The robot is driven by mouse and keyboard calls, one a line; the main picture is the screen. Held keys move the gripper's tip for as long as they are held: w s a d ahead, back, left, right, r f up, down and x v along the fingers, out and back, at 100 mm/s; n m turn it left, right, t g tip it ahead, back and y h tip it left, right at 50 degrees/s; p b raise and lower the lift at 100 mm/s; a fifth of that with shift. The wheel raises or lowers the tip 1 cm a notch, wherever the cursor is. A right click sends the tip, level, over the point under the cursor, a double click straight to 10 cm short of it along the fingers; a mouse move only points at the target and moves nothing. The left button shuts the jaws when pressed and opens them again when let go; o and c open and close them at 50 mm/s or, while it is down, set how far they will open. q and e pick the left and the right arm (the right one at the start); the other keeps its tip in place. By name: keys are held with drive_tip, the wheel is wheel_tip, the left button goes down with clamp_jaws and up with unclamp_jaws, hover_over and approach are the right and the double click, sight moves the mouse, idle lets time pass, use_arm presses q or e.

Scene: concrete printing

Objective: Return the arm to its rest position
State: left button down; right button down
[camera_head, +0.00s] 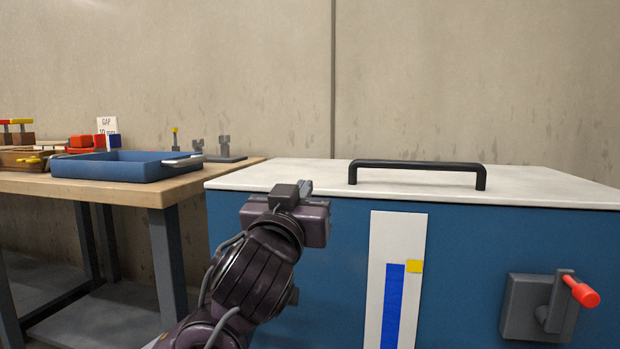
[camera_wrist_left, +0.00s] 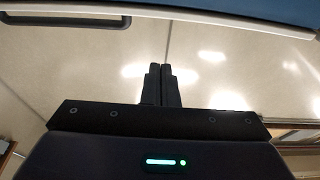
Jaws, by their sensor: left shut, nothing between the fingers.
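My left arm comes in from the lower left of the head view. Its gripper (camera_head: 304,187) is raised in front of the blue cabinet (camera_head: 300,265), close to the front edge of the white lid (camera_head: 270,175). In the left wrist view the two dark fingers (camera_wrist_left: 161,86) lie together with nothing between them. The gripper appears apart from the black lid handle (camera_head: 418,164), which stands further right. My right arm and gripper show in neither view.
A wooden table (camera_head: 150,192) at left bears a blue tray (camera_head: 110,168) and small coloured parts. The cabinet front has a white strip with a blue bar and yellow marker (camera_head: 414,266), and a red-knobbed lever (camera_head: 582,291). The space above the lid is clear.

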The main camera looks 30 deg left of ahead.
use_arm(q)
drive_tip(key=shift+v, duration=0.9)
